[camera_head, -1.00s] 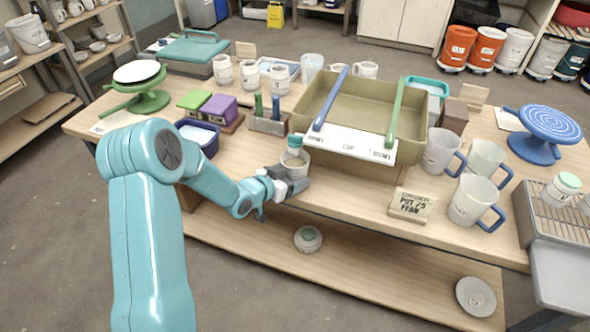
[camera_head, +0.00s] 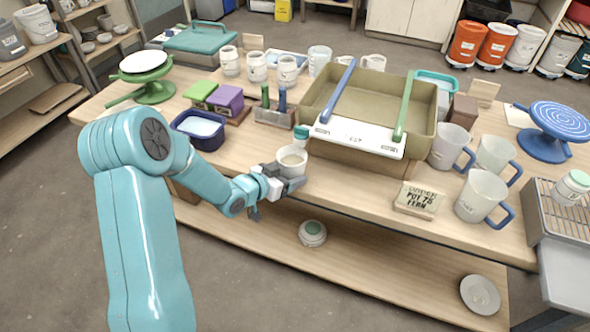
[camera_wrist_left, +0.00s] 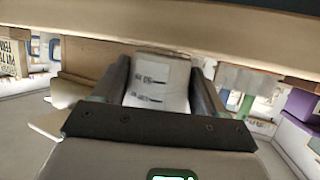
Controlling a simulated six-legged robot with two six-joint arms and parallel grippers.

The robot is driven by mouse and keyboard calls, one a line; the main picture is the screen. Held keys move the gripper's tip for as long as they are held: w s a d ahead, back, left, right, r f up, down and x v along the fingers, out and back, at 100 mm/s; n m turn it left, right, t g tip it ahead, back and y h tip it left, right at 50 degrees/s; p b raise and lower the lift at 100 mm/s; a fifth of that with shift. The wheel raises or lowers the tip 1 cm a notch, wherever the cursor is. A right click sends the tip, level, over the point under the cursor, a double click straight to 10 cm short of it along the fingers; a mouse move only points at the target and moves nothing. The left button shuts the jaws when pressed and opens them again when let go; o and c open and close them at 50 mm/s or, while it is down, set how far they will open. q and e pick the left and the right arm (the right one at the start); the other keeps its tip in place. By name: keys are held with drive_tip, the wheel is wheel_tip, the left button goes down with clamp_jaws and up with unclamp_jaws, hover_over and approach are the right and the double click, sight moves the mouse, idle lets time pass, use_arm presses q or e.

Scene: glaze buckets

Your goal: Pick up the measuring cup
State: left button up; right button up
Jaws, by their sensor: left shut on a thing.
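The measuring cup (camera_head: 291,163) is a small white cup with a pale inside, near the table's front edge in the head view. My left gripper (camera_head: 293,180) is shut on it from the front. In the left wrist view the cup (camera_wrist_left: 158,85), with dark marks on its side, sits between the two dark fingers (camera_wrist_left: 160,72). The cup looks upright and slightly raised, but the gap under it is hard to see. My right gripper is not in view.
A teal-capped container (camera_head: 301,132) stands just behind the cup. The large tan basin (camera_head: 418,125) with a white board across it is to the right. Jugs (camera_head: 482,194) and a small sign (camera_head: 419,200) stand farther right. A dark blue tub (camera_head: 181,124) is to the left.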

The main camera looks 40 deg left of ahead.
use_arm(q)
drive_tip(key=s+a+b, duration=0.1)
drive_tip(key=s+a, duration=0.1)
drive_tip(key=s, duration=1.2)
drive_tip(key=shift+s, duration=0.15)
drive_tip(key=shift+d, duration=0.1)
idle(1.3)
